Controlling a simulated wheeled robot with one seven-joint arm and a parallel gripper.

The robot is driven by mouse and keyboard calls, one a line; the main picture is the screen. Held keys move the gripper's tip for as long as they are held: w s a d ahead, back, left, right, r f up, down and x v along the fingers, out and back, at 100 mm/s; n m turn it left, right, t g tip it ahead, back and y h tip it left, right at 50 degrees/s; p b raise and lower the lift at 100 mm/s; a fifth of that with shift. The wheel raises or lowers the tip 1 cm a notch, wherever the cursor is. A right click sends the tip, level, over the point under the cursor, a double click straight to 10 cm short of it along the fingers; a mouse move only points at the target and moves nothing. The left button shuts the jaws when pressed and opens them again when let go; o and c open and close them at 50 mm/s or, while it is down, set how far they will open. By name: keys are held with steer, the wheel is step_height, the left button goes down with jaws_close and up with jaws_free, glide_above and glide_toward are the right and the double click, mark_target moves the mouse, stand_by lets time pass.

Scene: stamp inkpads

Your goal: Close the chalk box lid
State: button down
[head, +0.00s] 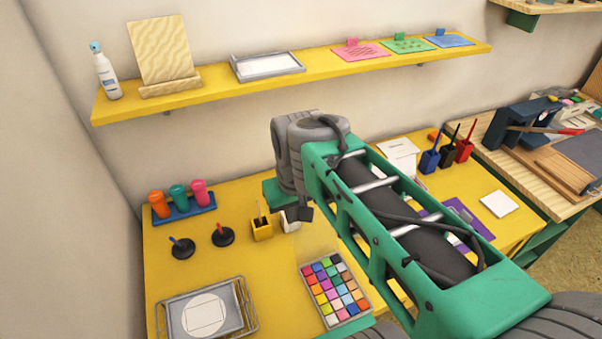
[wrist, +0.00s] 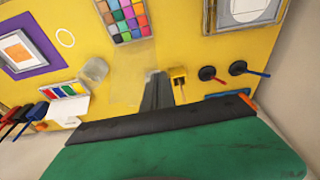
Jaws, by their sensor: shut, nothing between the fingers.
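The chalk box appears to be the white box with coloured strips inside (wrist: 68,92) at the left of the wrist view. Its white lid (wrist: 66,109) stands open along one side. In the head view the white lid (head: 400,155) shows at the back of the yellow table, behind my arm; my arm hides much of the box. My gripper (wrist: 155,76) is shut and empty, pointing down over the table to the right of the box in the wrist view. In the head view its dark fingers (head: 300,213) are left of the box and apart from it.
A clear jar (wrist: 94,70) stands between my gripper and the box. A yellow cup (head: 261,229) is close beside my gripper. A colour palette (head: 335,289) lies in front. Blue, black and red brush pots (head: 449,155) stand right of the lid. A yellow shelf (head: 215,90) hangs above.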

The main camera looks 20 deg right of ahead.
steer(key=w+d+r+g, duration=0.2)
steer(key=w+d, duration=0.2)
steer(key=w, duration=0.3)
steer(key=w+d+r+g, duration=0.1)
steer(key=w+d+r, duration=0.2)
steer(key=w, duration=0.4)
steer(key=s+f+p, duration=0.2)
steer(key=s+f, duration=0.2)
steer(key=f, duration=0.4)
steer(key=shift+d+f+p, duration=0.2)
steer(key=shift+f+p, duration=0.15)
steer(key=shift+f, duration=0.05)
